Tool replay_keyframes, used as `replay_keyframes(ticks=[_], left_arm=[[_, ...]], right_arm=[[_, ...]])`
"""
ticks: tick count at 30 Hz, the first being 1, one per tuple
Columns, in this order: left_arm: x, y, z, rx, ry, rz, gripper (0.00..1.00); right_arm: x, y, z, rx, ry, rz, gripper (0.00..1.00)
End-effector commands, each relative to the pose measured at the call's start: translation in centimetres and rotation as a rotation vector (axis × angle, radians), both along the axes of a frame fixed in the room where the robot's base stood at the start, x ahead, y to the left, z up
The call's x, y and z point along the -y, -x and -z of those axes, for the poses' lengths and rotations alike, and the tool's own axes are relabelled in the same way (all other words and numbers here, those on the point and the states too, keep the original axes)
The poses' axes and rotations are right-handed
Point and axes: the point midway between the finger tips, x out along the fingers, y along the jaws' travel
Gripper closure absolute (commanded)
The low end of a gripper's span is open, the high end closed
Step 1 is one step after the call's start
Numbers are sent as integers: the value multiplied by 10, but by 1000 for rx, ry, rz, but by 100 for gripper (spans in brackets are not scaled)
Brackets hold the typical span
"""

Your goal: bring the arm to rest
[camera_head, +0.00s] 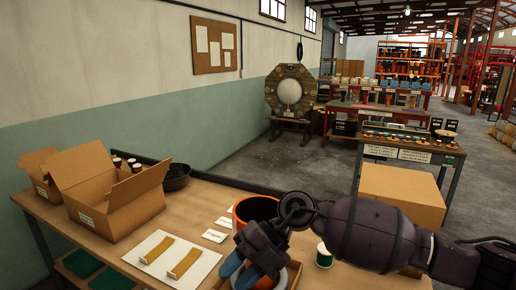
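My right arm comes in from the right edge. Its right gripper (239,270), with blue fingertips, points down and left in front of an orange goblet drum (242,213) at the table's front right. The drum's dark open top shows behind my wrist, and much of its body is hidden by the gripper. The two blue fingertips overlap in this view, so I cannot tell whether they are apart, closed or touching the drum. My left gripper is not in view.
The wooden table (120,248) holds open cardboard boxes (115,200), a black bowl (177,177), a white sheet with two tan strips (170,258), and small white cards (215,236). A closed carton (402,190) is behind my arm.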

Motion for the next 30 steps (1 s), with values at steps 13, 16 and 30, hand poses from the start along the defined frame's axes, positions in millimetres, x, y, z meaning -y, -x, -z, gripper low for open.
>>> replay_keyframes(ticks=[13,16,30], left_arm=[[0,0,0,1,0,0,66],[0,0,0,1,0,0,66],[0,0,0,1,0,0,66]], right_arm=[[-15,17,-6,-336,-692,376,66],[-3,10,-3,-399,-811,513,66],[115,-17,78,-651,-1110,1325,66]])
